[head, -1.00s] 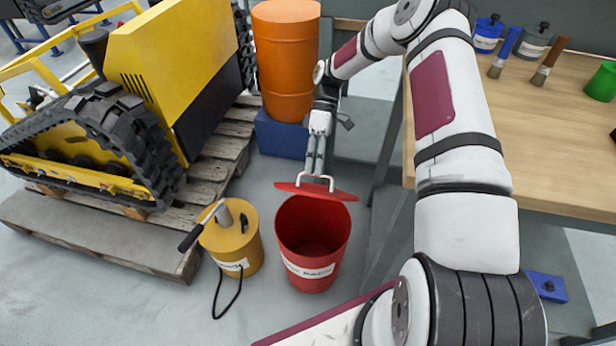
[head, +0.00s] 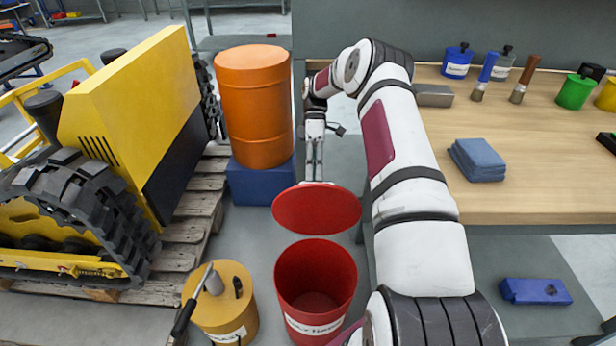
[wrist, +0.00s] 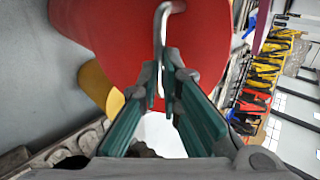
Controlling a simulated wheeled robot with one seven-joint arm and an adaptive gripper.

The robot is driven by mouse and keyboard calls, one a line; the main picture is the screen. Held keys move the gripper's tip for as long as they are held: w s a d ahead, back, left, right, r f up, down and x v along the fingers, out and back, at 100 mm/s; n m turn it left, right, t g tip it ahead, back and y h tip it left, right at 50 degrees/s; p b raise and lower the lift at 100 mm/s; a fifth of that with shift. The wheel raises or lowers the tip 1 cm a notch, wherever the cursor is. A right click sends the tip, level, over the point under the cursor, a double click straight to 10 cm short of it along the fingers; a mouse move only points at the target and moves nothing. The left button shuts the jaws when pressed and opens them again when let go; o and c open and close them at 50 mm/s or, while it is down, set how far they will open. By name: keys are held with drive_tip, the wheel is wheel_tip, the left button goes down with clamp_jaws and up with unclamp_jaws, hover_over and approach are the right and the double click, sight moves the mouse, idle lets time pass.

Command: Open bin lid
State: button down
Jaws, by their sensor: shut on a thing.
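The red bin (head: 316,277) stands on the floor, its dark inside showing from above in the head view. Its round red lid (head: 317,209) is tilted up at the far side of the opening, its face toward the head camera. In the wrist view the lid (wrist: 130,40) fills the upper middle, with a pale metal handle (wrist: 160,50) on it. My gripper (wrist: 165,95) is shut on that handle, which passes between the green-padded fingers. In the head view my gripper (head: 314,172) is behind the lid, which hides the fingertips and handle.
A yellow can (head: 222,300) with a pump lever stands left of the bin. An orange drum (head: 256,105) on a blue box (head: 262,182) stands behind. A yellow tracked machine (head: 130,110) is on a pallet at left. The wooden workbench (head: 540,190) is at right.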

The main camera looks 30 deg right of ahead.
drive_tip(key=shift+s+d+f, duration=0.1)
drive_tip(key=shift+s+f, duration=0.05)
drive_tip(key=shift+f, duration=0.5)
drive_tip(key=shift+s+f, duration=0.1)
drive_tip(key=shift+f, duration=0.5)
drive_tip(key=c, duration=1.6)
unclamp_jaws()
drive_tip(key=shift+w+f, duration=0.1)
drive_tip(key=shift+c, duration=0.3)
wheel_tip(320, 180, up, 11)
drive_tip(key=shift+w+f, duration=0.1)
drive_tip(key=shift+c, duration=0.3)
